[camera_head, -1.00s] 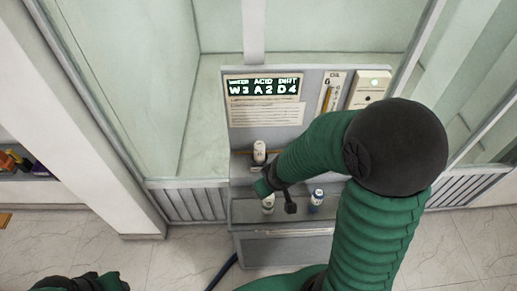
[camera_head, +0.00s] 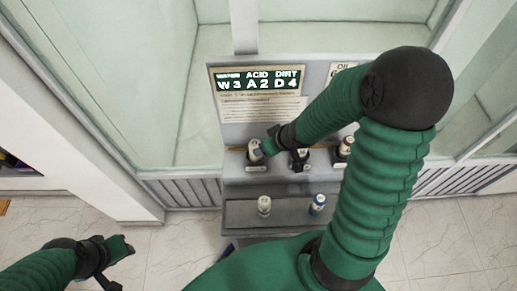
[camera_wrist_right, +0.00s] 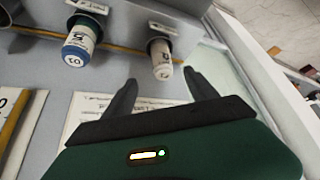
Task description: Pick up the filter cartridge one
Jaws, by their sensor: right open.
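A white cartridge (camera_head: 255,152) stands in the left position of the upper ledge; it also shows in the right wrist view (camera_wrist_right: 161,60). My right gripper (camera_head: 266,147) is at this cartridge in the head view. In the right wrist view my right gripper (camera_wrist_right: 162,84) is open and empty, with the cartridge just beyond the gap between its fingers. A blue-and-white cartridge (camera_wrist_right: 80,42) stands beside it. Two more cartridges, one whitish (camera_head: 264,206) and one blue-labelled (camera_head: 318,204), stand on the lower shelf. I cannot tell which is number one. My left gripper (camera_head: 118,264) is away at lower left.
A panel with a lit display (camera_head: 258,80) reading W3 A2 D4 rises behind the ledge. Another cartridge (camera_head: 345,147) stands at the ledge's right. My right arm covers the panel's right side.

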